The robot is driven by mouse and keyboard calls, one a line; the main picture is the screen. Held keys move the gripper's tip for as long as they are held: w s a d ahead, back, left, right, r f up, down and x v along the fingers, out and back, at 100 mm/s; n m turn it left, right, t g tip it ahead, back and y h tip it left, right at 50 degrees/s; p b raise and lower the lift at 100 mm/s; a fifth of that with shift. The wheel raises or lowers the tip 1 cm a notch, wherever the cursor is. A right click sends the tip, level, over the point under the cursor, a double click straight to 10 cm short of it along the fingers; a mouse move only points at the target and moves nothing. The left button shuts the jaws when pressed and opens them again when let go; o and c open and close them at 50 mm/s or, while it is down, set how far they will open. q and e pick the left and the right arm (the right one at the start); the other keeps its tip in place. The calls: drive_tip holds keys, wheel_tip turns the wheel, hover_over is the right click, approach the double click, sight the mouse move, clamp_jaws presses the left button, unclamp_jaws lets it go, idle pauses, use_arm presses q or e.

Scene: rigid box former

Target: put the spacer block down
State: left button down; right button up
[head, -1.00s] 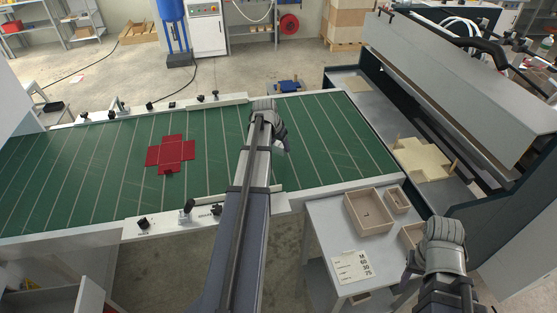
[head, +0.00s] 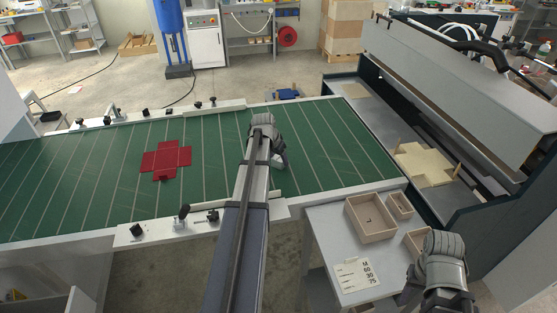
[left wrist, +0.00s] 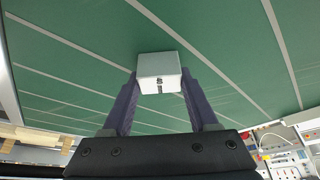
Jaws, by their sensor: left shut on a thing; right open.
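The spacer block (left wrist: 159,73) is a small pale grey block, seen in the left wrist view between my left gripper's fingers. My left gripper (left wrist: 160,92) is shut on it, with the green belt behind it. In the head view my left gripper (head: 272,152) is over the right part of the green belt (head: 318,150), and a small pale bit of the block (head: 279,160) shows beside it. I cannot tell whether the block touches the belt. My right gripper (head: 440,262) is at the lower right, by the small table; its fingertips are mostly hidden.
A red cross-shaped blank (head: 166,160) lies on the belt to the left. Wooden trays (head: 370,217) and a printed card (head: 357,274) are on the side table. A cream blank (head: 424,164) lies by the large machine at right. Clamps line the belt's edges.

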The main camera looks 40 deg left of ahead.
use_arm(q)
drive_tip(key=shift+c, duration=0.8)
unclamp_jaws()
drive_tip(key=shift+p+v, duration=0.8)
drive_tip(key=shift+p, duration=0.1)
drive_tip(key=p+v, duration=1)
drive_tip(key=shift+r, duration=0.35)
drive_tip(key=shift+s, duration=0.1)
drive_tip(key=shift+d, duration=0.15)
